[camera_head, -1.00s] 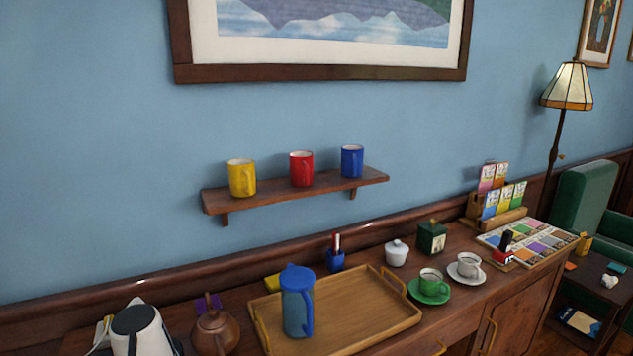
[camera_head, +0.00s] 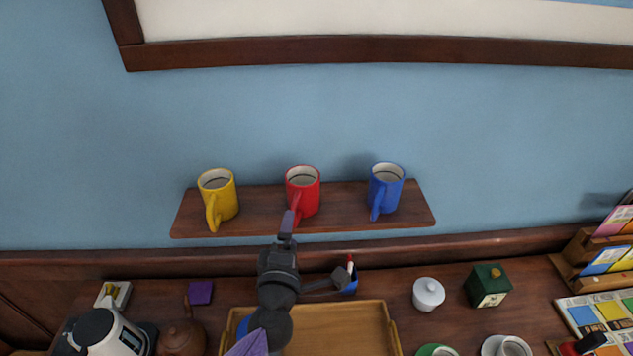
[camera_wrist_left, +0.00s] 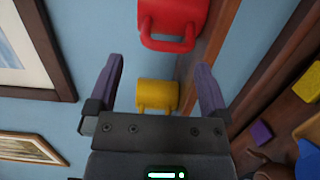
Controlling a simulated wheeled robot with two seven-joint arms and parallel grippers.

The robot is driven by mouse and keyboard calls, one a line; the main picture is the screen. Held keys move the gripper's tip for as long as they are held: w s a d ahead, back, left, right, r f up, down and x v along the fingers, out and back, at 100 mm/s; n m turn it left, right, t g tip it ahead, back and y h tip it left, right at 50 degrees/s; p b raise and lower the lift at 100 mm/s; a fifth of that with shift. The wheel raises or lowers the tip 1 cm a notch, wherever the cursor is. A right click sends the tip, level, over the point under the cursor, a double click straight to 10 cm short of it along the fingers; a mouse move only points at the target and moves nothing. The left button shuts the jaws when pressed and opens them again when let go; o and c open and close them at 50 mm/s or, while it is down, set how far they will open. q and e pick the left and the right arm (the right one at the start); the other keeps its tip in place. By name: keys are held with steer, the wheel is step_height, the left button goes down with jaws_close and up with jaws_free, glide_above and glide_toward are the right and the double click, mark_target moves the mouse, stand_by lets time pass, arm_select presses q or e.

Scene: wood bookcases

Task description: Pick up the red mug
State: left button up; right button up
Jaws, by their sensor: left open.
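The red mug (camera_head: 303,190) stands upright on the wooden wall shelf (camera_head: 345,213), between the yellow mug (camera_head: 220,195) and the blue mug (camera_head: 385,188). Its handle points to the front. My left gripper (camera_head: 289,222) reaches up in front of the shelf, with a fingertip near the red mug's handle in the picture. In the left wrist view, the fingers (camera_wrist_left: 157,80) are apart with nothing between them gripped. The red mug (camera_wrist_left: 172,18) and its handle lie beyond the fingertips there, and the yellow mug (camera_wrist_left: 157,94) shows farther back. My right gripper is out of view.
The sideboard below holds a wooden tray (camera_head: 393,330), a kettle (camera_head: 103,334), a brown teapot (camera_head: 180,337), a white lidded pot (camera_head: 428,294) and a green box (camera_head: 488,286). A framed picture (camera_head: 350,47) hangs above. The wall between picture and shelf is clear.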

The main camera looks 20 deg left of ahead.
mark_target(300, 201)
arm_select(q)
steer(key=x, duration=0.2)
steer(key=b+x, duration=0.1)
steer(key=x, duration=0.4)
steer(key=shift+w+f+b, duration=0.3)
steer(key=shift+s, duration=0.1)
